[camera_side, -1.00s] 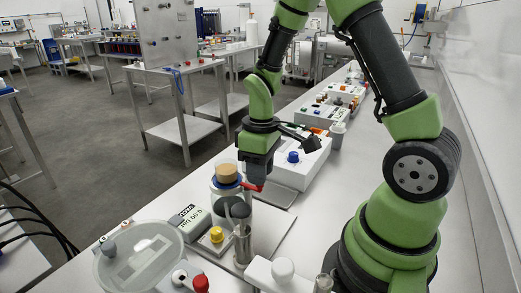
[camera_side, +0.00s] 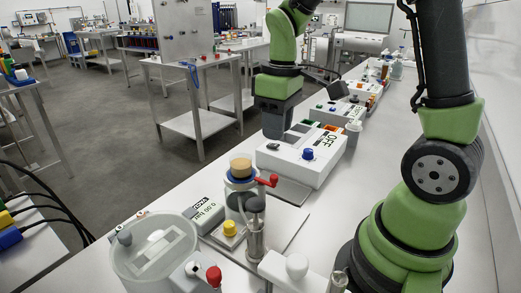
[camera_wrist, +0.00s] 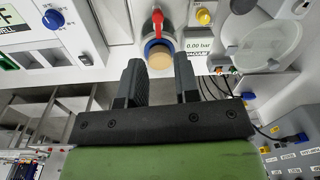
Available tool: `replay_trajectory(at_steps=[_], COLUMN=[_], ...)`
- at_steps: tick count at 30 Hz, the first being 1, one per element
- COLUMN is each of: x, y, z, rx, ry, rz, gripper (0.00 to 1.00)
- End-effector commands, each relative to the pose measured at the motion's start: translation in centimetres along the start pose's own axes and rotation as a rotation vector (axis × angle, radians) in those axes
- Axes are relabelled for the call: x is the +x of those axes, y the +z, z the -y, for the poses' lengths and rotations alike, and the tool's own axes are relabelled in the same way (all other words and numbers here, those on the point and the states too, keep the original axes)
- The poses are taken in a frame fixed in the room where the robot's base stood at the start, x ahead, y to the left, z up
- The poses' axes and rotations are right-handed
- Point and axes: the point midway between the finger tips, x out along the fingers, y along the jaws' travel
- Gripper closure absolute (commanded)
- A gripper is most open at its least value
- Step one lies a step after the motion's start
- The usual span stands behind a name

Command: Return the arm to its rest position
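My gripper (camera_side: 274,132) hangs in the air, fingers down, behind and above the glass vessel (camera_side: 240,190) in the side view. In the wrist view my gripper (camera_wrist: 158,64) has its two dark fingers apart with nothing held between them. The vessel's tan stopper (camera_wrist: 160,59) with a blue ring shows beyond the fingertips, apart from them. The red handle (camera_wrist: 157,20) on the vessel is free of the gripper; it also shows in the side view (camera_side: 268,180). The upper arm is partly cut off by the top of the side picture.
A white control box with a blue knob (camera_side: 308,154) stands on the bench behind the vessel. A gauge reading 0.00 bar (camera_side: 205,216), a yellow knob (camera_side: 229,228) and a round clear-lidded tank (camera_side: 153,248) are nearer. More boxes line the bench farther back.

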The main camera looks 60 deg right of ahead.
Motion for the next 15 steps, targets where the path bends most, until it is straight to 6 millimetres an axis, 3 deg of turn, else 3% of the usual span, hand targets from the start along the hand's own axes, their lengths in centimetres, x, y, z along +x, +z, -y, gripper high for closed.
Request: replay_trajectory(at_steps=[5,9,15], x=[-4.0,-6.9,-9.2], y=[1.4,3.7,7.2], z=[2.6,5.2,8.1], rx=[0.107,0.23,0.378], ry=[0.011,-0.018,-0.108], rz=[-0.154,-0.306,-0.492], gripper=[0.71,0.71,0.71])
